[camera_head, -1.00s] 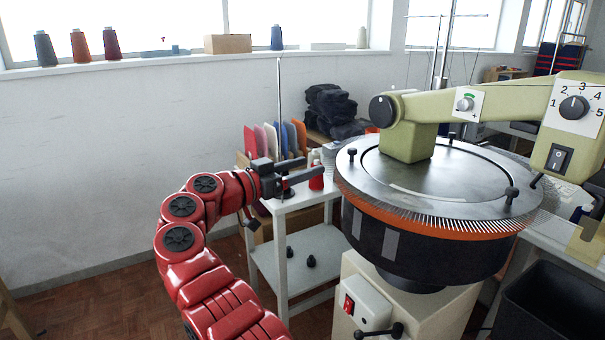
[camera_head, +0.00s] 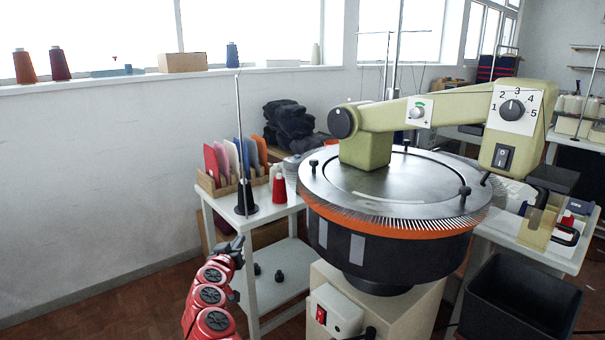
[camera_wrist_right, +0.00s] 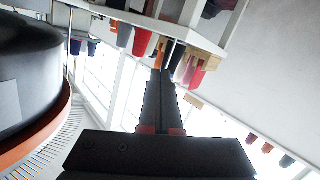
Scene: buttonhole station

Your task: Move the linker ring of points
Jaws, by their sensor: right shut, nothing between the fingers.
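The linker ring of points (camera_head: 405,224) is a circle of thin pale spikes around the dark metal dial, above an orange band and a black drum. Part of it shows at the lower left of the right wrist view (camera_wrist_right: 52,146). My right gripper (camera_head: 235,244), on the red arm, is low and left of the drum, in front of the small white table. It is apart from the ring. In the right wrist view, where the scene is upside down, its dark fingers (camera_wrist_right: 160,98) are together and empty. My left gripper is not in view.
The white table (camera_head: 226,207) carries a rod stand, a red cone (camera_head: 279,188) and coloured panels in a rack (camera_head: 212,165). The machine's green arm (camera_head: 450,106) reaches over the dial. A black bin (camera_head: 525,300) stands at lower right. Floor at lower left is clear.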

